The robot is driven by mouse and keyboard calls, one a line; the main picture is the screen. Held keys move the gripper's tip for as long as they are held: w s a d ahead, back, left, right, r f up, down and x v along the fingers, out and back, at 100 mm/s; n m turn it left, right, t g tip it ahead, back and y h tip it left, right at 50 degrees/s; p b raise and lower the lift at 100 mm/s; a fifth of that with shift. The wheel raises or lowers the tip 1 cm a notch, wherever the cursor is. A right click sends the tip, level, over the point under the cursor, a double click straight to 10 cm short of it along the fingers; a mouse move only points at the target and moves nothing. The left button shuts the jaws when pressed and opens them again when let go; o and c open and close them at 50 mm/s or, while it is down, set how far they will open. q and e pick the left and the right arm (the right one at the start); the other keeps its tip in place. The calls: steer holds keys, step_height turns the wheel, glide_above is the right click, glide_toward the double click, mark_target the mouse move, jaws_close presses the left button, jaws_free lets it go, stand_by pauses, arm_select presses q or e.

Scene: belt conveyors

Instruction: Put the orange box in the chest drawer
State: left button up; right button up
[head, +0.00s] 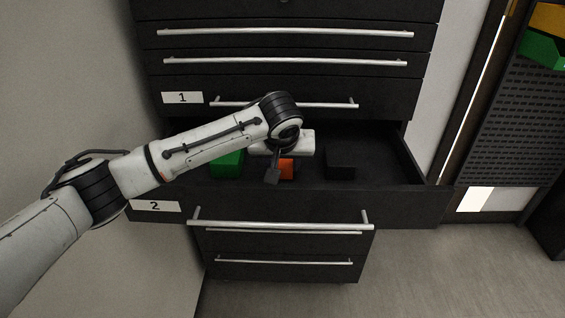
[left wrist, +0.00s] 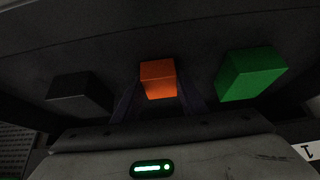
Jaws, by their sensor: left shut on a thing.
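The chest drawer labelled 2 (head: 300,205) is pulled open. The orange box (head: 287,169) is inside the drawer's outline, partly hidden by my left gripper (head: 278,172). In the left wrist view the orange box (left wrist: 158,78) sits between the two dark fingers of my left gripper (left wrist: 158,95), which is shut on it. I cannot tell whether the box touches the drawer floor. My right gripper is in neither view.
In the drawer, a green box (head: 228,164) is left of the orange box and a black box (head: 340,165) is right of it. The closed drawer labelled 1 (head: 300,95) is just above. Shelving with bins (head: 541,48) stands at the far right.

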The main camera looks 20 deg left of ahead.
arm_select(q)
steer(key=o, duration=1.1)
steer(key=shift+f, duration=0.1)
steer(key=shift+s+d+r, duration=0.1)
steer(key=shift+s+r, duration=0.05)
steer(key=shift+r, duration=0.3)
steer(key=v, duration=1.1)
steer(key=shift+s+r, duration=0.1)
steer(key=shift+r, duration=0.1)
